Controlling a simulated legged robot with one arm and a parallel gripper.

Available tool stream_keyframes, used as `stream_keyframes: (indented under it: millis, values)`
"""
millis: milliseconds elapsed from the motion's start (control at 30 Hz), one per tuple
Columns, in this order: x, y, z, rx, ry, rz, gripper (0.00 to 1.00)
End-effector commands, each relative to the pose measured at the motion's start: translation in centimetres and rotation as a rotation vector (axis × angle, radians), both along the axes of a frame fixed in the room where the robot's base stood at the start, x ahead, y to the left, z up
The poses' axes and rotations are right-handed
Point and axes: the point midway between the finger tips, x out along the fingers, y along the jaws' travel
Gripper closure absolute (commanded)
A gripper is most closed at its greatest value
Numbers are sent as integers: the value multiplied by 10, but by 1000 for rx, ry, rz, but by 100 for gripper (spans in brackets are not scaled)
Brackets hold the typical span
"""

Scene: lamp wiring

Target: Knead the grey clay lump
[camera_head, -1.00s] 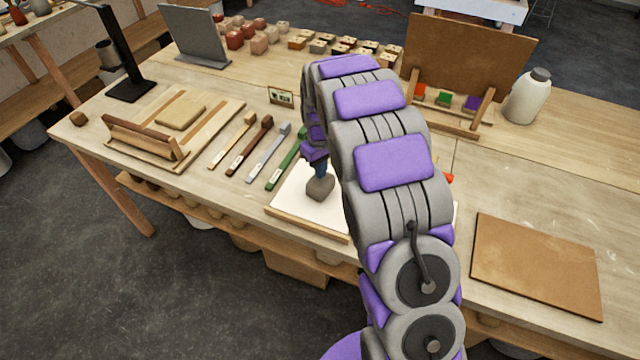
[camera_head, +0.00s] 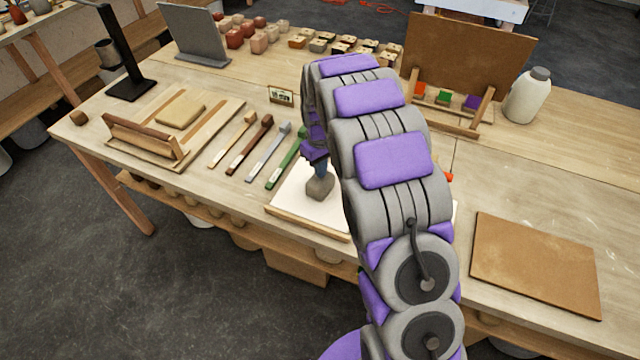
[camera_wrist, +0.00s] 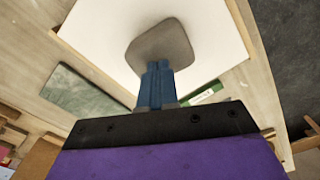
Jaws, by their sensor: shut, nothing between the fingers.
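The grey clay lump (camera_head: 320,187) sits on a white board (camera_head: 290,197) with a wooden edge, near the front of the workbench. In the wrist view the lump (camera_wrist: 160,45) is a smooth rounded block on the white surface. My gripper (camera_head: 320,171) points down at the top of the lump, its blue fingers together. In the wrist view the closed fingertips (camera_wrist: 159,65) overlap the lump's near edge. They look to be touching or pressing it, but the exact contact is hidden. My arm covers the right part of the board.
Several long-handled tools, including a green one (camera_head: 287,160), lie left of the board. A brown board (camera_head: 537,265) lies at right. A white bottle (camera_head: 527,97) and an upright brown panel (camera_head: 468,68) stand behind. Bare bench lies between the brown board and the bottle.

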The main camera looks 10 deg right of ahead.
Motion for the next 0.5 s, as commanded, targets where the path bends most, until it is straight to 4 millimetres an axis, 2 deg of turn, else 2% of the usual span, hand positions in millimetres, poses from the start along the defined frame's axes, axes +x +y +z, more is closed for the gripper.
stream_keyframes:
  millis: [500]
  values:
    - [0,0,-14,1,1,0,100]
